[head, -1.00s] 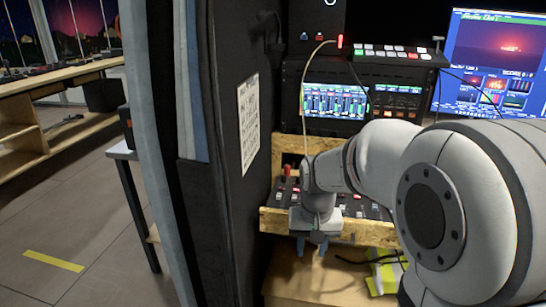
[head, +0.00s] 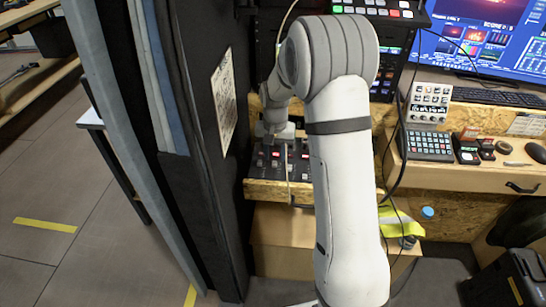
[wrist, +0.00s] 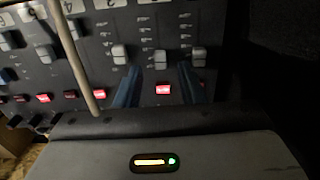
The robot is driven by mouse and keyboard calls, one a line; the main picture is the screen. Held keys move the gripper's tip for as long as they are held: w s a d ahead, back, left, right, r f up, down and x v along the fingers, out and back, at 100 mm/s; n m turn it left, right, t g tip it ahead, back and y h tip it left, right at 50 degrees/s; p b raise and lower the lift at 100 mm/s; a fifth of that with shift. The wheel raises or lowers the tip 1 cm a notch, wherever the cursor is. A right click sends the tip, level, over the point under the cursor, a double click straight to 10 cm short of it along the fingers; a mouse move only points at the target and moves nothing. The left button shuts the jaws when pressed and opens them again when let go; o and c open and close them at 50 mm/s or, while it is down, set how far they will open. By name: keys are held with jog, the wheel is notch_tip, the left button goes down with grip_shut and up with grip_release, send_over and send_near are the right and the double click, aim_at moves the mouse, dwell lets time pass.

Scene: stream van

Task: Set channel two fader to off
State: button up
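A dark fader panel (head: 268,158) sits in a wooden rack below the screens, and it fills much of the wrist view (wrist: 95,60). Pale fader caps stand in a row there, one at the right (wrist: 199,57), one in the middle (wrist: 160,57) and one further left (wrist: 120,54). I cannot tell for sure which cap is channel two; the numbers are cut off at the top. My gripper (wrist: 160,80) is open, its two blue fingers apart, with a lit red button (wrist: 163,89) between them and the middle cap just beyond. Nothing is held. Contact with the panel is unclear.
A thin pale cable (wrist: 82,60) crosses the panel left of my fingers. A dark partition (head: 205,200) stands close on the left. A desk with a keypad (head: 430,146) and a keyboard (head: 500,97) is on the right. A wooden lip (head: 275,192) edges the panel's front.

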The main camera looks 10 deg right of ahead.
aim_at(275, 164)
jog(key=shift+f, duration=1.25)
grip_shut()
